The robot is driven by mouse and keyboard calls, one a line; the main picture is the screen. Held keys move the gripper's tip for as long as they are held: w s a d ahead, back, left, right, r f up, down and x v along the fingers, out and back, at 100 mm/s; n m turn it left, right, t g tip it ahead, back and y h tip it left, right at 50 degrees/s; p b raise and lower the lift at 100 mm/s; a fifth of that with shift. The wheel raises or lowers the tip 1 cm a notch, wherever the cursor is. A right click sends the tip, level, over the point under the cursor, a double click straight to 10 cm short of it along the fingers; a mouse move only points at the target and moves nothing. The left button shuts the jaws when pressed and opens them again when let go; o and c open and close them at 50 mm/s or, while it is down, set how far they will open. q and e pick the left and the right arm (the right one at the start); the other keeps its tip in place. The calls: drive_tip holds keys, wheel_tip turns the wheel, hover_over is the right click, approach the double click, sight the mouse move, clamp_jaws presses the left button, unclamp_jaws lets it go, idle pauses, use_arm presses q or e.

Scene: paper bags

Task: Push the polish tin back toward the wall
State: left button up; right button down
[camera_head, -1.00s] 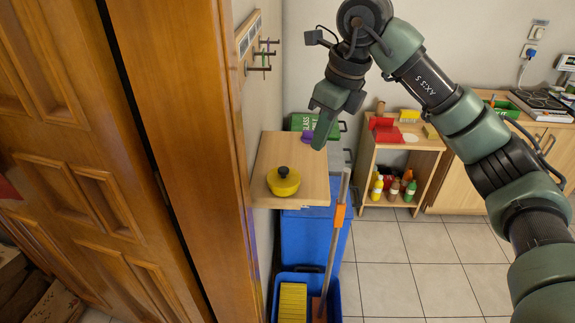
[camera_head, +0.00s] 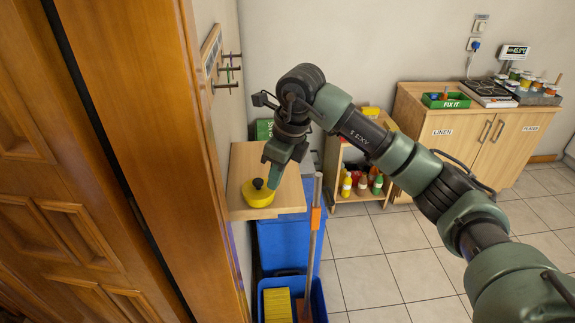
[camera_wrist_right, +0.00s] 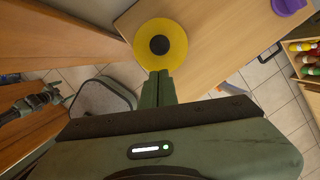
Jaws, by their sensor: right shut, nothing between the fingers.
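The polish tin (camera_head: 257,194) is a round yellow tin with a dark knob on its lid. It stands upright on a wooden wall shelf (camera_head: 287,193), near the shelf's front end, and also shows in the right wrist view (camera_wrist_right: 175,63). My right gripper (camera_head: 273,186) is shut and empty. Its fingertips are low at the tin's right front side, and in the wrist view (camera_wrist_right: 158,76) they meet its near rim. I cannot tell if they touch it.
The wall (camera_head: 228,105) with a hook rack (camera_head: 227,70) runs along the shelf's left side. A purple object (camera_wrist_right: 288,6) lies farther along the shelf. The wood behind the tin is clear. A broom handle (camera_head: 315,190) and blue bin (camera_head: 282,243) stand below.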

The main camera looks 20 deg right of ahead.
sight(254, 182)
drive_tip(key=shift+w+a, duration=0.55)
drive_tip(key=shift+a, duration=0.05)
drive_tip(key=shift+w+a, duration=1.25)
drive_tip(key=shift+s+d, duration=0.1)
